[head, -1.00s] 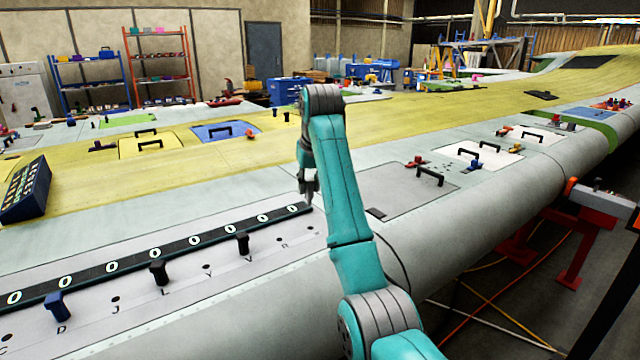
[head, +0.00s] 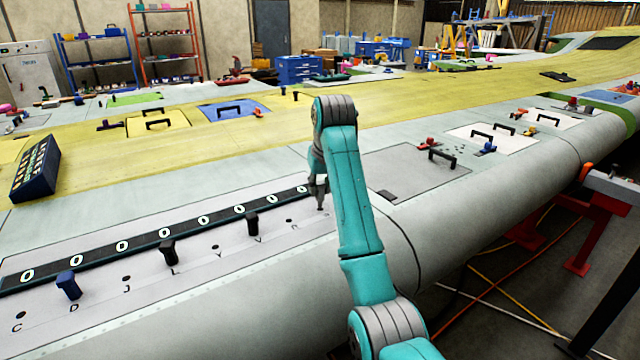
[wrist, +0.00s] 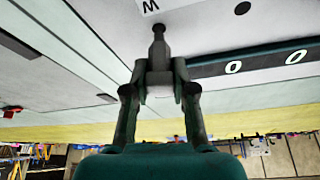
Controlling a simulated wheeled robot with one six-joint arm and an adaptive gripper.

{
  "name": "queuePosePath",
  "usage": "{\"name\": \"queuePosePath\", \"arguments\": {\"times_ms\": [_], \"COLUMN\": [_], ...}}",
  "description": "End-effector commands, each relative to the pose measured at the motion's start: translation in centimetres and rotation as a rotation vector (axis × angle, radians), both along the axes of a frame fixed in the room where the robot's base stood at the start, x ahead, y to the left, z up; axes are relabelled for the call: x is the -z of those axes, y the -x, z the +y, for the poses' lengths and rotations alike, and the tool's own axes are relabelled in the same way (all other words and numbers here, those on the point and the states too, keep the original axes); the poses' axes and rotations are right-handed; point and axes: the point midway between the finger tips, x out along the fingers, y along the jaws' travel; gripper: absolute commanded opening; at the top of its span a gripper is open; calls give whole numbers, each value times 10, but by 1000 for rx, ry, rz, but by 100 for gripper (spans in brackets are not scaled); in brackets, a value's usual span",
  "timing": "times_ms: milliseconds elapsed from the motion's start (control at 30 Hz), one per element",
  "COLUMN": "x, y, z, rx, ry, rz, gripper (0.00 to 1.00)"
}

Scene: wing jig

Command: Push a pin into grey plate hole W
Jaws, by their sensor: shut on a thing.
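My gripper (head: 318,190) is over the right end of the grey plate (head: 215,278), past the end of the black strip. In the wrist view my gripper (wrist: 160,90) is shut on a dark pin (wrist: 158,48). The pin points at the plate right beside a white label tile (wrist: 152,6) whose letter reads as W turned over. Hole W is not visible; the pin and fingers cover that spot. I cannot tell whether the pin's tip touches the plate or is in the hole. An open dark hole (wrist: 242,8) shows to the right.
A blue-headed pin (head: 68,285) and two black pins, one (head: 168,252) nearer and one (head: 252,222) farther, stand in the plate's row. The black strip (head: 150,240) with white ovals runs behind them. A grey panel with a black handle (head: 442,156) lies right of my arm.

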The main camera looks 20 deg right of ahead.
Motion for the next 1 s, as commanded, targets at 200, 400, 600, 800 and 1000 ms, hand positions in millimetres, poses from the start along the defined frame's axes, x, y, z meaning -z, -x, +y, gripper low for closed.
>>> {"name": "queuePosePath", "arguments": {"times_ms": [200, 400, 600, 800, 1000], "x": [0, 0, 2, 8, 15], "y": [0, 1, 1, 1, 1], "z": [0, 0, 0, 0, 0], "rx": [0, 0, 0, 0, 0], "ry": [0, 0, 0, 0, 0], "rz": [0, 0, 0, 0, 0], "gripper": [0, 0, 0, 0, 0]}}
